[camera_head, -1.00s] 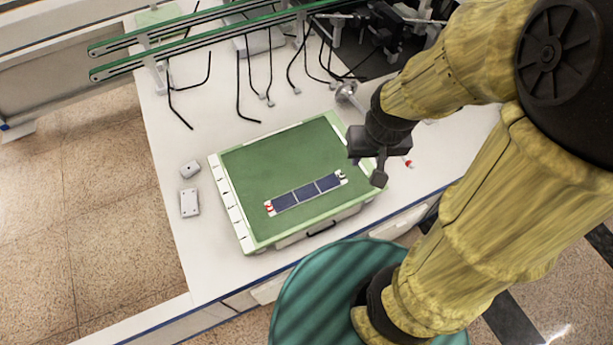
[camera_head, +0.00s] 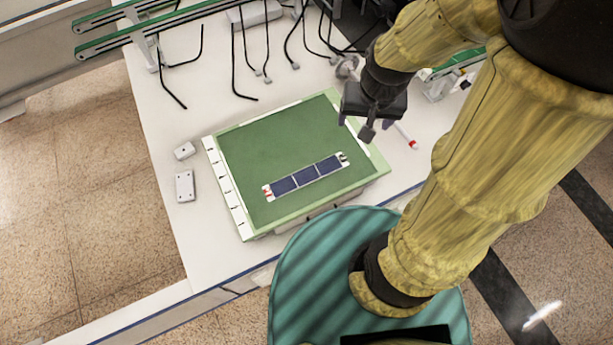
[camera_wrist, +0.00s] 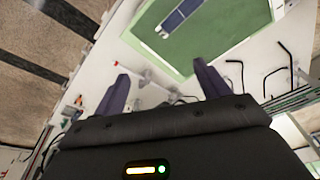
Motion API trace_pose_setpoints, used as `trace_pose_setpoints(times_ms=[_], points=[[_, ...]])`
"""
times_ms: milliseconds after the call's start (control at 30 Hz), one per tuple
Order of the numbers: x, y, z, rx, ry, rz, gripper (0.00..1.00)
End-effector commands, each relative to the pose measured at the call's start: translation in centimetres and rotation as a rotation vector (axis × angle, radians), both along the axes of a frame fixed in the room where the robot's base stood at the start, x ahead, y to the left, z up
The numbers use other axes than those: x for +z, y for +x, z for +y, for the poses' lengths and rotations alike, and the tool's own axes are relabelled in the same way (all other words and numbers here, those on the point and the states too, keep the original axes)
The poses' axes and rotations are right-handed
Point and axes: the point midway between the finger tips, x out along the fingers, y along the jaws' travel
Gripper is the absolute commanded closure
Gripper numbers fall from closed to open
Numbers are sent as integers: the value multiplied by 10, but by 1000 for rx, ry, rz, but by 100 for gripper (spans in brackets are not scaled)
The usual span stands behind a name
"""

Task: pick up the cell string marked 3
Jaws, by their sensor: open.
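A cell string (camera_head: 305,176) of three dark blue cells with white ends lies on the green tray (camera_head: 270,149), near its front side. Its number is too small to read. My gripper (camera_head: 367,130) is above the tray's right edge, to the right of and behind the string. In the wrist view the gripper (camera_wrist: 160,88) is open, with its two dark fingers apart and nothing between them. The cell string (camera_wrist: 181,18) shows at the top of that view, on the green tray (camera_wrist: 215,42), beyond the fingers.
Two small grey boxes (camera_head: 185,186) (camera_head: 184,151) sit on the white table (camera_head: 165,120) left of the tray. Black cables (camera_head: 237,75) hang at the back under the green rail (camera_head: 150,30). A white stick with a red tip (camera_head: 411,142) lies right of the tray.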

Motion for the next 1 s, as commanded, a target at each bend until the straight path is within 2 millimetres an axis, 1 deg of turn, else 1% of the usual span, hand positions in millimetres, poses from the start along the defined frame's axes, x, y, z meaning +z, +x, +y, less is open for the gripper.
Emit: trace_pose_setpoints(times_ms=[33,167,300,433,500,633,867,1000], points=[[-23,9,0,-69,14,17,25],[-61,32,1,-313,54,66,25],[-104,58,2,-602,85,120,25],[-137,77,3,-837,99,160,25],[-147,84,3,-926,102,174,25],[-153,90,3,-1010,104,183,25],[-151,90,3,-1017,103,185,25],[-154,90,3,-1016,103,185,25]])
